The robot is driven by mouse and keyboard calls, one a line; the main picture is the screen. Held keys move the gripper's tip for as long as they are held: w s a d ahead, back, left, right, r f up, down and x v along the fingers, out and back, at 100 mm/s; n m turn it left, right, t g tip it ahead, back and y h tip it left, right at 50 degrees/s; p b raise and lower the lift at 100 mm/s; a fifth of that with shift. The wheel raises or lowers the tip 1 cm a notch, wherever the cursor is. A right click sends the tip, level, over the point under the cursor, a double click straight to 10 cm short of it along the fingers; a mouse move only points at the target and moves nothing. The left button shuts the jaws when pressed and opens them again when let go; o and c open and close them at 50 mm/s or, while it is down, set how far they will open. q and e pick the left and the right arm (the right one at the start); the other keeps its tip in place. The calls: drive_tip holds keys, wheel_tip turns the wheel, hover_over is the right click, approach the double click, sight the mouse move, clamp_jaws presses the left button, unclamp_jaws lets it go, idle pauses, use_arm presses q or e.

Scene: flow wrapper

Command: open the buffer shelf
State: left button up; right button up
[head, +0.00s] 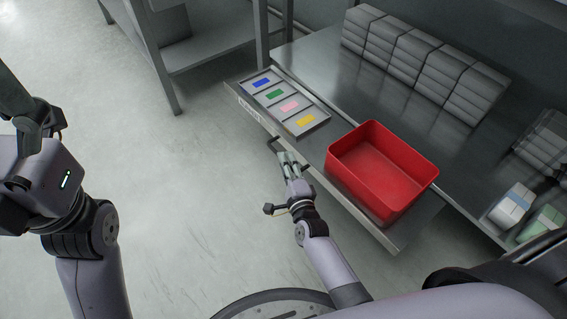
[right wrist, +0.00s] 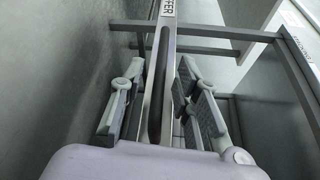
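The buffer shelf (head: 317,158) is a grey metal shelf that sticks out in front of the worktop, with a label on its front edge. A handle (head: 273,146) shows on its front. My right gripper (head: 288,157) is at that front edge, by the handle. In the right wrist view its fingers (right wrist: 160,105) stand apart on both sides of the dark handle bar (right wrist: 158,85), with a gap visible on the left side. The label's letters "FER" show above. My left gripper (head: 22,125) is at the left edge of the head view, partly cut off, away from the shelf.
On the shelf stand a red bin (head: 355,172) and a metal tray (head: 318,126) with blue, green, pink and yellow cards. Several grey stacked boxes (head: 420,60) line the back of the worktop (head: 340,78). The floor (head: 190,180) left of the shelf is clear.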

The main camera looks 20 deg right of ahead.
drive_tip(key=shift+w+f+b, duration=0.1)
drive_tip(key=shift+w+b, duration=0.2)
drive_tip(key=shift+w, duration=0.85)
drive_tip(key=shift+c, duration=0.5)
clamp_jaws()
